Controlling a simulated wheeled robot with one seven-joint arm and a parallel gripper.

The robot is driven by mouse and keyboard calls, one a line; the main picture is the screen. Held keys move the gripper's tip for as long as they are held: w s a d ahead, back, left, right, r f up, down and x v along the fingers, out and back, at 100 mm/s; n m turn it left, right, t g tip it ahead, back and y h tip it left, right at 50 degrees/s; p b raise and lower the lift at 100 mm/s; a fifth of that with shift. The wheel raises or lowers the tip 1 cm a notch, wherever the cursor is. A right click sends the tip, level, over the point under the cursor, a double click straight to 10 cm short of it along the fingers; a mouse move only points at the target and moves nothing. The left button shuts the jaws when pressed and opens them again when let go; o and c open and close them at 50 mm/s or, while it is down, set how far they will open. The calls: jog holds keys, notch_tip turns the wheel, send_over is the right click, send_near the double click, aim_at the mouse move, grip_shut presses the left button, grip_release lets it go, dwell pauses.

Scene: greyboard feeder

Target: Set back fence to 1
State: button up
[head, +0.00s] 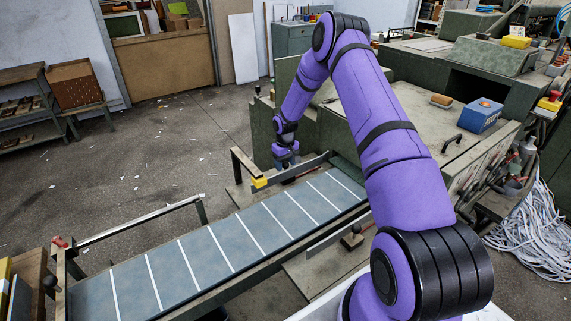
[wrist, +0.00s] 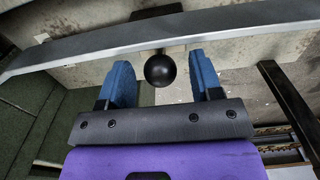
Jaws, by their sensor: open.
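The back fence is a grey metal bar (head: 300,168) along the far side of the belt, with a yellow block (head: 259,183) at its left end. In the wrist view the bar (wrist: 100,43) crosses the top, and a black ball knob (wrist: 160,70) sits below it. My gripper (wrist: 163,75) is open, with one blue finger on each side of the knob and gaps showing between fingers and knob. In the head view my gripper (head: 285,161) is small, just behind the fence. No scale or number for the fence is readable.
A green machine (head: 345,130) with a blue box (head: 481,116) stands behind right. Floor at left is open.

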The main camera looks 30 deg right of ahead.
jog(key=shift+r, duration=0.1)
notch_tip(320, 180, up, 11)
jog(key=shift+f, duration=0.2)
dwell(0.6)
jog(key=s+a+r+t, duration=0.1)
jog(key=s+a+r, duration=0.4)
jog(key=r, duration=0.5)
jog(key=s+a+r+t+h, duration=0.1)
jog(key=s+a+r, duration=0.2)
jog(key=s+r, duration=0.5)
jog(key=s+a+r, duration=0.4)
jog(key=r, duration=0.9)
jog(key=s+a+r+t, duration=0.1)
jog(key=s+a+r, duration=0.1)
jog(key=s, duration=1.2)
jog(key=s+a+r+t+y, duration=0.1)
jog(key=s+a+r+t, duration=0.1)
jog(key=s, duration=1.2)
jog(key=shift+a+r, duration=0.65)
jog(key=shift+a, duration=0.5)
